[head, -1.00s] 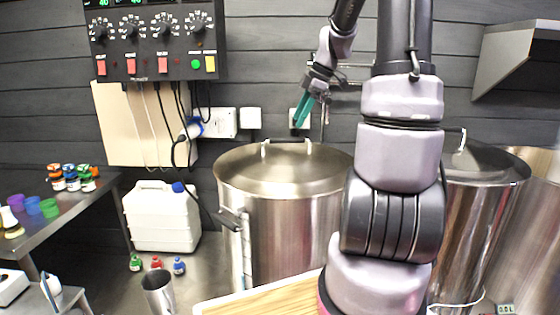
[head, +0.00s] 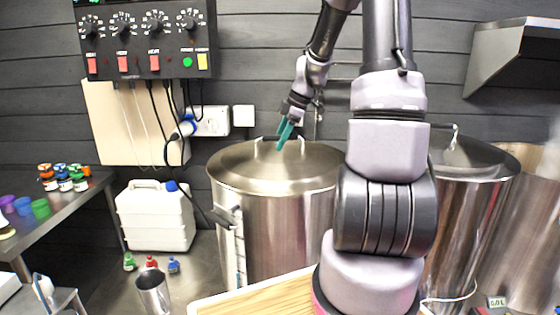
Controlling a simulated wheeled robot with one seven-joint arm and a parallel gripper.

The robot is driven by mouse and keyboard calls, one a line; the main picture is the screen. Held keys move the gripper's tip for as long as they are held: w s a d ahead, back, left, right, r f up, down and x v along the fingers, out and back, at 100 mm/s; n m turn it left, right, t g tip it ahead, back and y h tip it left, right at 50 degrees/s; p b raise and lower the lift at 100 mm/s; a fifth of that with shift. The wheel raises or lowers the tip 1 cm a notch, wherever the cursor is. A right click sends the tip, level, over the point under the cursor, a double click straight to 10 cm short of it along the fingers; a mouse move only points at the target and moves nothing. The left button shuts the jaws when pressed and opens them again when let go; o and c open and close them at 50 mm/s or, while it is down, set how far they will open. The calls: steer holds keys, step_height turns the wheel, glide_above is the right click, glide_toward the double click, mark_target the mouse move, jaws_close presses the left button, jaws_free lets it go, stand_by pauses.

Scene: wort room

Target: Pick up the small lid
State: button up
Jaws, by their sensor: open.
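My gripper (head: 284,136), with teal fingers pointing down and a little left, hangs over the left steel kettle. Its fingertips appear close to the top of a round steel lid (head: 235,165) on that kettle, near its handle; I cannot tell whether they touch. The jaws are open and hold nothing visible. A second steel lid (head: 485,158) with an upright handle sits on the right kettle, partly hidden by my arm. I cannot tell for sure which lid is the small one.
A control panel (head: 150,45) hangs on the wall at upper left. A white jerrycan (head: 155,218), a steel beaker (head: 153,294) and small bottles stand below. A side table (head: 75,208) bears jars and coloured cups. A wooden board (head: 255,297) is in front.

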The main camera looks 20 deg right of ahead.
jaws_close()
steer(key=shift+r, duration=0.15)
